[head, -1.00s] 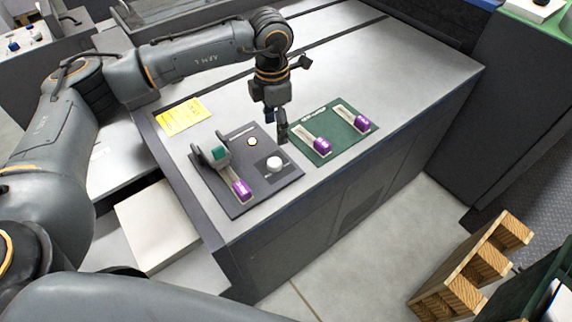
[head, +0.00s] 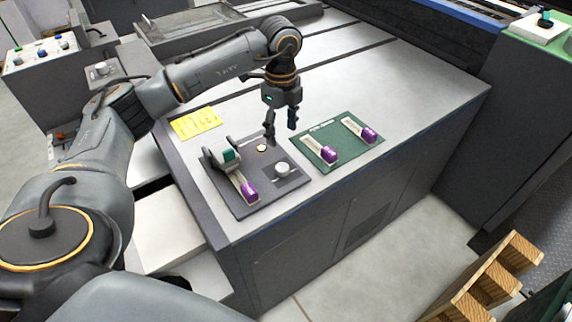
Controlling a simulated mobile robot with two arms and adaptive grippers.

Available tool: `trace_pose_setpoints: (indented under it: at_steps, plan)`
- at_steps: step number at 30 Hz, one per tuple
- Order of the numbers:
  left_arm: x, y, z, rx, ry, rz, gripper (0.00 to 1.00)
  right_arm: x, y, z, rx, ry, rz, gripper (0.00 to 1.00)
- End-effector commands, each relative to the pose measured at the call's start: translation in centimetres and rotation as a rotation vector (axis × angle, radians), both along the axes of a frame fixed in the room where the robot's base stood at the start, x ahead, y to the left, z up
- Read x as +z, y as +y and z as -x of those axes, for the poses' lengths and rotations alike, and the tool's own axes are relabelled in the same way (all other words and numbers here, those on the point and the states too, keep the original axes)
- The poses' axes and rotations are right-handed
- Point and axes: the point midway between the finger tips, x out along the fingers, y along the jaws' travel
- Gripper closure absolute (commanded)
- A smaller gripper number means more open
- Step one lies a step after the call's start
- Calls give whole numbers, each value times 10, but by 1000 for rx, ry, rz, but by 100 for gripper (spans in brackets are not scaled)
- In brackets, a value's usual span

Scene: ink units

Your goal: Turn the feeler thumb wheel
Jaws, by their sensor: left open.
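A dark panel (head: 240,204) lies on the grey cabinet top near its front left. It carries a pale round knob (head: 282,169) on a dark base, a teal block (head: 230,156) between dark upright cheeks, a purple-handled slider (head: 250,192) and a small lit button (head: 262,148). I cannot tell for sure which part is the feeler thumb wheel; the pale knob is the most wheel-like. My left gripper (head: 282,132) hangs fingers down above the back right of this panel, open and empty, apart from the knob. My right gripper is not in view.
A green panel (head: 343,157) with two purple-handled sliders lies right of the dark panel. A yellow note (head: 195,122) lies at the left. A wooden pallet (head: 490,278) stands on the floor at lower right. The cabinet top behind the green panel is clear.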

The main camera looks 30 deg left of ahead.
Motion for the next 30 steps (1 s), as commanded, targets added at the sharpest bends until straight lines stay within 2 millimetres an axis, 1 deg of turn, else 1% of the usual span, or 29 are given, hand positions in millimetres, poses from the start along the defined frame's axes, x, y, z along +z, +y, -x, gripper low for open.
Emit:
trace_pose_setpoints:
  at_steps: [5, 12, 16, 21, 25, 30]
  plan:
    - [-34, 0, 1, -1, 6, -1, 41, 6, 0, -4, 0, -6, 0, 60]
    - [-85, 0, 1, -4, 4, 1, 41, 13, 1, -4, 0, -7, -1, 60]
    - [-106, -1, 1, -4, 3, 2, 41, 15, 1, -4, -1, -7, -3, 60]
    - [-121, 0, 0, -4, 1, 0, 41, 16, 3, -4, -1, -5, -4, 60]
    - [-126, 0, 0, -5, 0, 0, 41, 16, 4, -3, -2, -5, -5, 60]
    - [-126, 0, 0, -5, 0, 0, 41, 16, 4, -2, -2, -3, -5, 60]
